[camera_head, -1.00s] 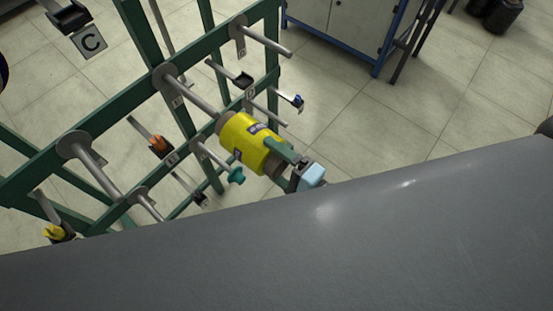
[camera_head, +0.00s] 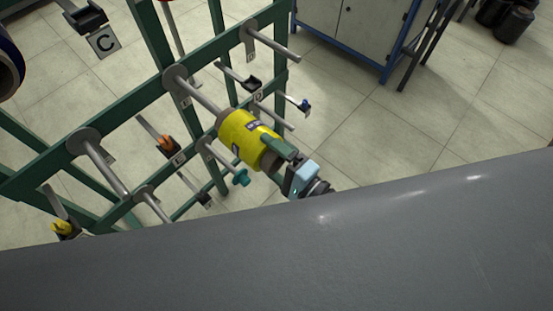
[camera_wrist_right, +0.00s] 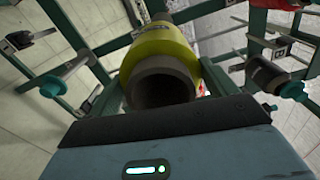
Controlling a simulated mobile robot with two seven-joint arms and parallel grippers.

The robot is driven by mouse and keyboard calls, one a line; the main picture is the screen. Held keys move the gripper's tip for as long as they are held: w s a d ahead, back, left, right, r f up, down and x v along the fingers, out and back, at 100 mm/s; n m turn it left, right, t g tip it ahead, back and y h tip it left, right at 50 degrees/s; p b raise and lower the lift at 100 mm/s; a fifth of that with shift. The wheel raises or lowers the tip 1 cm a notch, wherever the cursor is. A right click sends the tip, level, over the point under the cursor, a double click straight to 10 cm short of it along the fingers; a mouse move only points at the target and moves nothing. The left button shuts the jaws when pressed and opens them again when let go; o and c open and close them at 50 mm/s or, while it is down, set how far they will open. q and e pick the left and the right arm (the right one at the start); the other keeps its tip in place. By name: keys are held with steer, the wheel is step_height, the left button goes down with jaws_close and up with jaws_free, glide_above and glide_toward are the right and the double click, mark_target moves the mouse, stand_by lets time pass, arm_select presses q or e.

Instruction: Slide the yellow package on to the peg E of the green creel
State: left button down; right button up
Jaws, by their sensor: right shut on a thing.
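The yellow package (camera_head: 245,138) is a wide yellow winding on a grey-brown tube, tilted in the head view. The green creel (camera_head: 130,82) carries grey pegs with round base discs. One peg (camera_head: 200,94) runs from its disc to the package's far end, roughly in line with it. Whether its tip is inside the tube is hidden. The small letter plates are hard to read. My left gripper is not in view.
Other bare pegs (camera_head: 271,42) and (camera_head: 108,170) stand out from the creel on either side. Small arms with black, orange and teal (camera_head: 240,177) ends project nearby. A large grey surface (camera_head: 300,250) fills the foreground. A blue-framed cabinet (camera_head: 350,35) stands behind on the tiled floor.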

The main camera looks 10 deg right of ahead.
mark_target(223, 119)
steer(key=shift+x, duration=1.7)
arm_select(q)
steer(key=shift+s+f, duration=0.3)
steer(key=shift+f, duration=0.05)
arm_select(e)
steer(key=shift+x, duration=3.05)
